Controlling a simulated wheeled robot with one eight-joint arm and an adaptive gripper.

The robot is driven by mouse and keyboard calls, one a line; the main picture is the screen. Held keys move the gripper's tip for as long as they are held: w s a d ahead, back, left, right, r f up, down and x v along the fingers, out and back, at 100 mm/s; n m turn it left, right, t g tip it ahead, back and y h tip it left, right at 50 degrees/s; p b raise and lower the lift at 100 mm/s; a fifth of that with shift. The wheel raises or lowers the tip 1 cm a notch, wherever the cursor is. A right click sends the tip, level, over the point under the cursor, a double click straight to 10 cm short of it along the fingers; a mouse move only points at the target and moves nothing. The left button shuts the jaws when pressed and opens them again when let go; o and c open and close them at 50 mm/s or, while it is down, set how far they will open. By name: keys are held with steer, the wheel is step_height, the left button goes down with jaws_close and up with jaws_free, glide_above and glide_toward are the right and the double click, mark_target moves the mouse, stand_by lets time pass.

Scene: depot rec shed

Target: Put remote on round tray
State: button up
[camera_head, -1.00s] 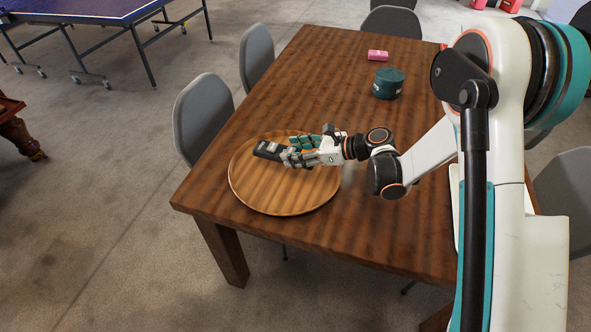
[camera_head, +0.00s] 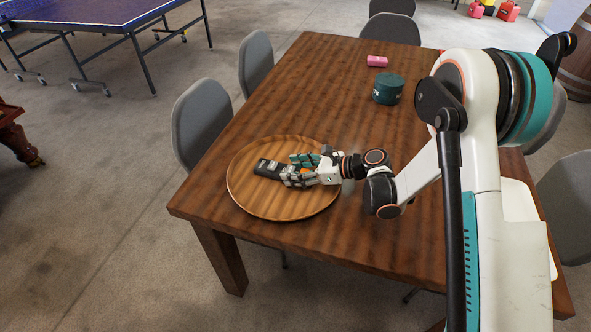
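The remote (camera_head: 267,168) is a dark, slim bar with lighter marks on top. It is over the left-centre part of the round wooden tray (camera_head: 265,208), low against its surface; I cannot tell whether it touches. The tray lies flat on the near left end of the table. My gripper (camera_head: 296,171) reaches in from the right over the tray. Its fingers are on both sides of the remote's right end and look closed on it. That end is partly hidden by the fingers.
The brown wooden table (camera_head: 330,100) holds a dark green round tin (camera_head: 388,89) and a pink item (camera_head: 377,61) towards its far end. Grey chairs (camera_head: 200,122) stand along the sides. The table's middle is clear.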

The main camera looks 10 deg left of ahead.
steer(key=shift+o, duration=0.5)
steer(key=shift+r, duration=0.1)
steer(key=shift+d+r, duration=0.2)
steer(key=shift+d, duration=0.05)
steer(key=p+v, duration=0.4)
steer(key=v, duration=0.7)
steer(key=shift+s+d+r, duration=0.1)
steer(key=shift+d, duration=0.05)
